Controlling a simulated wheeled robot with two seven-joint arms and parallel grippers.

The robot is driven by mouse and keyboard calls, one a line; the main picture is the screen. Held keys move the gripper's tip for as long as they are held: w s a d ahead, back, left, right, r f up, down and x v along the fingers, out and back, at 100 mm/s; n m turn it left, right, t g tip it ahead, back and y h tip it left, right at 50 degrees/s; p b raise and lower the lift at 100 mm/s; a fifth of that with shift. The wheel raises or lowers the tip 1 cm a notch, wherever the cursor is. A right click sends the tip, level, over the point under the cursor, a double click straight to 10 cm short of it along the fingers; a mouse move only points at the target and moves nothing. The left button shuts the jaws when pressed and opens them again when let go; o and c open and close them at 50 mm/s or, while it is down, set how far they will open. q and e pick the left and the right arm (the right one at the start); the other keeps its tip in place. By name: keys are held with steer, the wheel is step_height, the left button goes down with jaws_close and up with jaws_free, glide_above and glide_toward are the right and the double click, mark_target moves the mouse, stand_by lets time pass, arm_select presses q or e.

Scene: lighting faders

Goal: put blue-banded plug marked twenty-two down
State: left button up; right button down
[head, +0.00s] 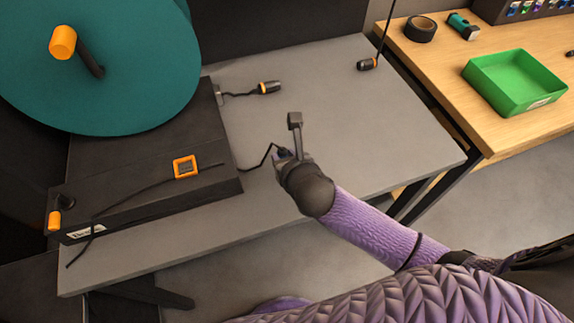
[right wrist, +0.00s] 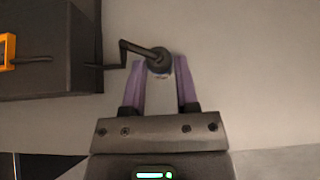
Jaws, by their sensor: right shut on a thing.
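My right gripper (head: 284,157) is over the grey table, to the right of the black box. In the right wrist view its two purple fingers (right wrist: 163,68) are shut on a dark plug (right wrist: 158,58). A black cable runs from the plug to the box. In the head view the plug (head: 282,151) is small and partly covered by the gripper. Its band colour and number cannot be read. I cannot tell whether it touches the table. My left gripper is out of view.
The grey table (head: 330,85) is clear around the gripper. An orange-banded plug (head: 269,87) lies behind, another (head: 367,64) at the back right. The black box (head: 140,180) with a large teal disc (head: 130,80) stands left. A green tray (head: 513,82) sits on the wooden table.

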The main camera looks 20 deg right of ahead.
step_height(320, 180, down, 3)
steer(key=shift+f+b, duration=0.2)
steer(key=shift+b, duration=0.55)
steer(key=shift+r, duration=0.25)
steer(key=shift+f, duration=0.35)
steer(key=shift+c, duration=1.8)
jaws_free()
steer(key=shift+r, duration=0.2)
steer(key=p+v, duration=0.5)
steer(key=v, duration=0.7)
steer(key=shift+r+p, duration=0.25)
steer(key=shift+p, duration=0.1)
